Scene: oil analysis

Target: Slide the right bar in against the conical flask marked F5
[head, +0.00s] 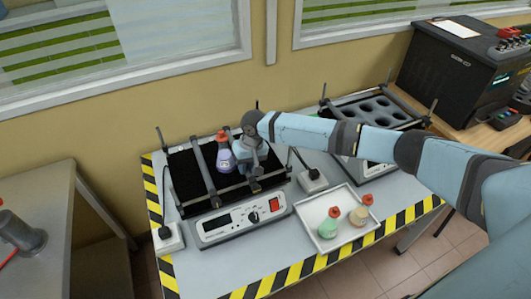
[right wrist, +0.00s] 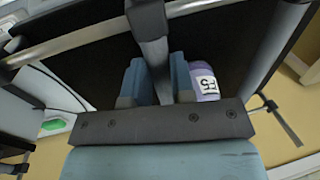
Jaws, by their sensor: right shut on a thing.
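The conical flask marked F5 (head: 224,160) holds purple liquid and has an orange cap. It stands upright on the black shaker platform, close to the right side of the left bar (head: 203,168). My right gripper (head: 248,168) is over the platform just right of the flask. In the right wrist view the right bar (right wrist: 152,40) runs between the blue fingers (right wrist: 158,85), which are shut on it. The flask with its F5 label (right wrist: 206,86) is beside the right-hand finger there; whether they touch I cannot tell. My gripper hides most of the right bar in the head view.
A white tray (head: 303,214) in front holds a green flask (head: 328,228) and a beige one (head: 358,216). A second shaker with round holes (head: 375,108) stands at right, partly behind my arm. A power box (head: 312,181) and cable lie between the shakers.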

